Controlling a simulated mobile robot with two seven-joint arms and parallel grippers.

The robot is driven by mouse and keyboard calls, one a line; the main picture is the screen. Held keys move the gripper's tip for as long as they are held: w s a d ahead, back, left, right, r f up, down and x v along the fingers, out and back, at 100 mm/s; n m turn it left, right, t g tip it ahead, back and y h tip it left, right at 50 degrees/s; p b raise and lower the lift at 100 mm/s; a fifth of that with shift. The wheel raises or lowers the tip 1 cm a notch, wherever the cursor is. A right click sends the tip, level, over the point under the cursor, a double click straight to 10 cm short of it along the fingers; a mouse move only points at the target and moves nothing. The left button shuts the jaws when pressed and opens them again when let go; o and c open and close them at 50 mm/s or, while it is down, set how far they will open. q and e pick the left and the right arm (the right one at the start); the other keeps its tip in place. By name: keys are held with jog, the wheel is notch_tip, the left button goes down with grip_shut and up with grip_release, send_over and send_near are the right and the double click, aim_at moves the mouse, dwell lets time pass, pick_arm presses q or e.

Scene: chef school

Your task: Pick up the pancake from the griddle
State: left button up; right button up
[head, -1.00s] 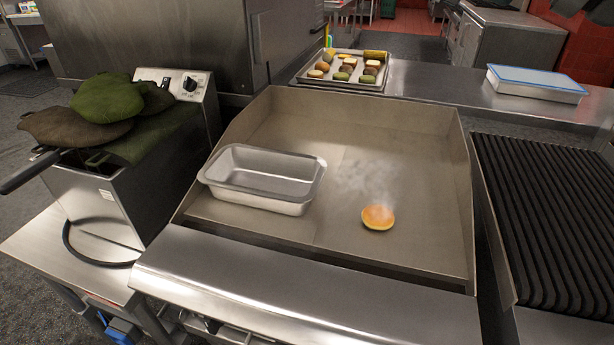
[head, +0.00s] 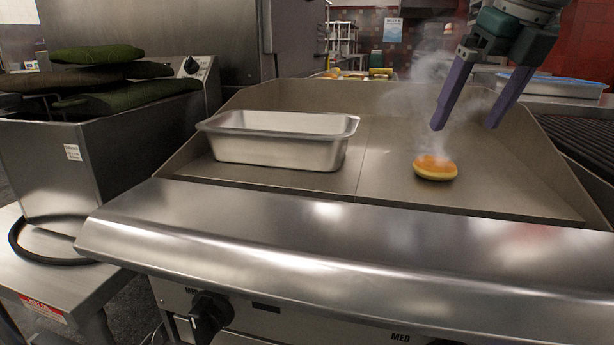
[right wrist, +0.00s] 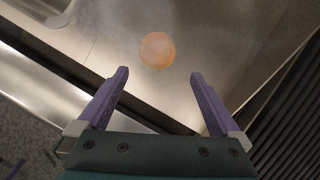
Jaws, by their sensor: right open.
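The pancake (head: 435,169) is small, round and golden-orange, and lies flat on the right part of the griddle (head: 390,190), with steam rising from it. It also shows in the right wrist view (right wrist: 157,50), ahead of the fingertips and between their lines. My right gripper (head: 464,127) has purple fingers and comes in from the upper right. It is open and empty, above the griddle and apart from the pancake. In the right wrist view its fingertips (right wrist: 159,72) are spread wide. My left gripper is not in view.
A metal loaf pan (head: 280,150) sits on the griddle's left part. Griddle walls rise at the sides and back. A fryer (head: 60,160) with dark green items stands left; a ridged grill (right wrist: 290,120) is on the right. The griddle around the pancake is clear.

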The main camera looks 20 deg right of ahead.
aim_at(439, 163)
jog(key=x, duration=0.5)
jog(key=b+x, duration=0.1)
jog(key=x, duration=0.2)
jog(key=shift+w+a+f, duration=0.25)
jog(key=shift+f, duration=0.05)
jog(key=c, duration=1.1)
jog(key=shift+r, duration=0.1)
jog(key=shift+c, duration=0.2)
